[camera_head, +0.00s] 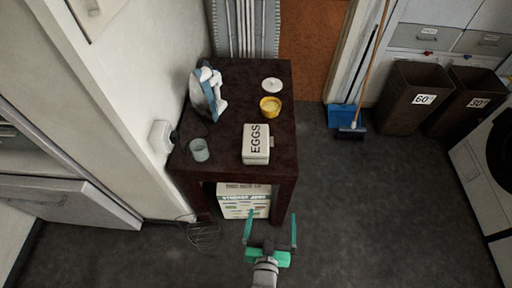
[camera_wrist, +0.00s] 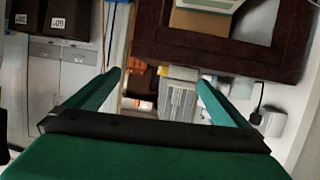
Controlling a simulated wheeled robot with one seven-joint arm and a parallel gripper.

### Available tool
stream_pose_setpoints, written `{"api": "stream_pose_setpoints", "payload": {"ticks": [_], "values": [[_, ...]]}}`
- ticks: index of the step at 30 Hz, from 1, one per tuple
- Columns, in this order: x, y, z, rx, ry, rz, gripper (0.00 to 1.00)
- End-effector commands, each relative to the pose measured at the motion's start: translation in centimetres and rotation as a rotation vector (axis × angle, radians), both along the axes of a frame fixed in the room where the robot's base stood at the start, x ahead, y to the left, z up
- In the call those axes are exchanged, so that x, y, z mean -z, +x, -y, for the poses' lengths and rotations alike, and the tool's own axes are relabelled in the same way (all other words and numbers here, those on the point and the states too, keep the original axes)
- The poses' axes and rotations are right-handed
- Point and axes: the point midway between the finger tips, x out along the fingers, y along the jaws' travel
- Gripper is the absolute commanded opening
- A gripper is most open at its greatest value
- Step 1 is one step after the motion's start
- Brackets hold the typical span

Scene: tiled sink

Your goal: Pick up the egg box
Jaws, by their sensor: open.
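The egg box (camera_head: 256,144) is a white carton lettered "EGGS". It sits on the dark table (camera_head: 232,102), near its front right edge. My gripper (camera_head: 271,222) is open and empty, in front of the table and nearer the camera than the egg box, not touching it. In the wrist view, the green fingers of my gripper (camera_wrist: 160,80) are spread apart with nothing held between them. The dark table (camera_wrist: 147,38) shows there too, but I cannot make out the egg box in that view.
On the table are a yellow cup (camera_head: 270,107), a white lid-like disc (camera_head: 272,85), a glass (camera_head: 199,150) and a blue-white iron-like object (camera_head: 208,93). A printed box (camera_head: 243,200) stands underneath. Bins (camera_head: 412,97) and a broom with dustpan (camera_head: 342,116) stand right.

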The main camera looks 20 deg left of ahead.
Motion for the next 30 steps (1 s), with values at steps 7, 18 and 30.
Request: {"api": "stream_pose_setpoints", "payload": {"ticks": [7,18,30], "values": [[0.2,9.0,-4.5,-0.055,0.003,-0.028,1.0],[-1.5,16.7,-10.7,-0.109,0.011,-0.073,1.0],[-0.1,21.0,-12.7,-0.116,0.014,-0.08,1.0]]}}
